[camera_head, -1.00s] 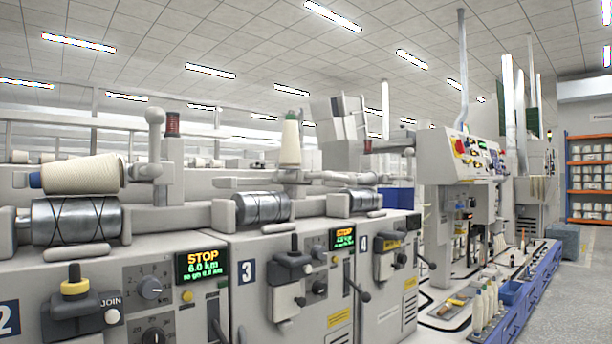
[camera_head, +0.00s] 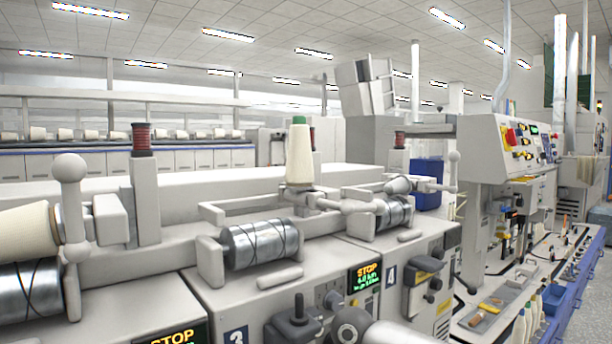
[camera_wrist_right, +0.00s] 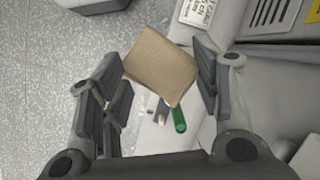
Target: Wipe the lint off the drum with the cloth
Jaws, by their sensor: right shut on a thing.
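In the right wrist view a tan, ribbed cloth (camera_wrist_right: 162,62) sits between the two fingers of my right gripper (camera_wrist_right: 155,72), which is shut on it. In the head view a silver drum with dark crossing grooves (camera_head: 262,243) lies in its cradle on the unit marked 3. A similar drum (camera_head: 396,211) is on the unit marked 4, and another (camera_head: 30,292) is at the left edge, under a cream cone. I cannot make out lint on any drum. My left gripper is not in view.
A cream cone with a green tip (camera_head: 299,155) stands behind the middle drum. A ball-topped post (camera_head: 70,168) rises at left. A tray (camera_head: 478,318) with bobbins is at lower right. In the right wrist view a green-ended piece (camera_wrist_right: 178,118) lies below the cloth.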

